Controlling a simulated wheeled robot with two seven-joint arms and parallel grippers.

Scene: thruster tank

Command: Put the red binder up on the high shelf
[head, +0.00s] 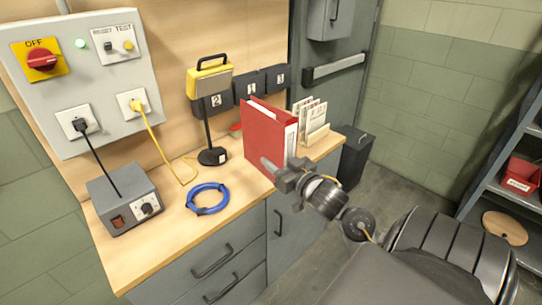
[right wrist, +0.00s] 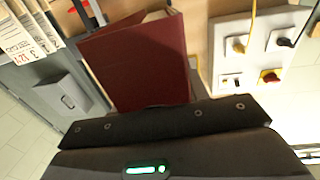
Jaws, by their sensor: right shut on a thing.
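The red binder (head: 266,138) is upright over the right part of the wooden bench, beside the card rack. My right gripper (head: 274,170) is shut on its lower near edge. I cannot tell whether the binder's bottom touches the bench. In the right wrist view the binder (right wrist: 140,62) shows as a dark red cover just beyond the gripper, with the fingertips hidden. A grey metal shelf unit (head: 497,182) is at the right edge, partly cut off; its top is out of view. My left gripper is not in view.
The bench (head: 160,240) bears a blue cable coil (head: 208,198), a grey power box (head: 125,198), a black stand with a yellow-topped device (head: 209,80) and a card rack (head: 312,128). A dark bin (head: 355,155) stands past the bench. A red tray (head: 522,174) sits on the shelf unit.

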